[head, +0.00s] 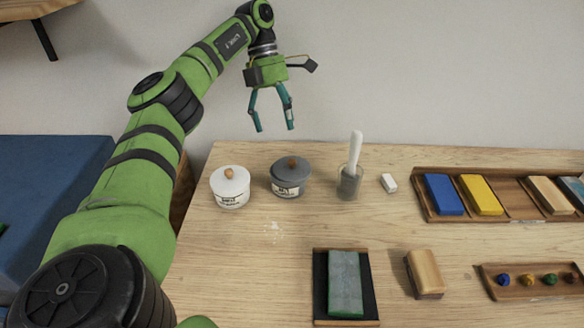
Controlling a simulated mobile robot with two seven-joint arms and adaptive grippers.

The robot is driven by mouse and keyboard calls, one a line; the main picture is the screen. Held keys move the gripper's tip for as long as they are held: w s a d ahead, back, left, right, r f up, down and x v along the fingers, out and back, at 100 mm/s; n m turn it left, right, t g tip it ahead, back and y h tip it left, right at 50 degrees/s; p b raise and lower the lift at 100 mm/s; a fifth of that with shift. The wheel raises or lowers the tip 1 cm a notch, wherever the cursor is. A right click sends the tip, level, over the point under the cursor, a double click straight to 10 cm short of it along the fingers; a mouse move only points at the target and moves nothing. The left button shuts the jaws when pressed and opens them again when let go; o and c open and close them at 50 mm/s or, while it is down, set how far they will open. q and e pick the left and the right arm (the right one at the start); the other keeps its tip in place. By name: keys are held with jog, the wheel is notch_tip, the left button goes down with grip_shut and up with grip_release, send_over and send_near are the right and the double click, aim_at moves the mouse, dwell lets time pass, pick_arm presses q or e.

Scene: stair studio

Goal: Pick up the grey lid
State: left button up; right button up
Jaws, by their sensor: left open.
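The jar stands toward the back left of the wooden table. My left gripper (273,129) is open and empty. It hangs in the air with its fingers pointing down, and in the head view it appears above and slightly left of the grey lid, apart from it. My right gripper is not in view.
A white lidded jar (230,187) stands just left of the grey one. A glass with a white-handled tool (350,175) stands right of it, beside a white eraser (389,183). A block tray (508,215), a dark tray (320,285) and a wooden block (424,273) lie further right and forward.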

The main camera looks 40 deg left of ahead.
aim_at(287, 163)
pick_arm(q)
jog(key=x, duration=0.8)
jog(key=shift+a+b, duration=0.1)
jog(key=shift+b, duration=0.3)
jog(key=shift+s+f, duration=0.1)
jog(key=shift+f, duration=0.35)
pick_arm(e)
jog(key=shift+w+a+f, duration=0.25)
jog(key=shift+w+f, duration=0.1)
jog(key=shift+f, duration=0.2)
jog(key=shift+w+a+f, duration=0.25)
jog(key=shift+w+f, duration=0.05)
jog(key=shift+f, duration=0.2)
pick_arm(q)
jog(key=shift+d, duration=0.25)
jog(key=c, duration=0.9)
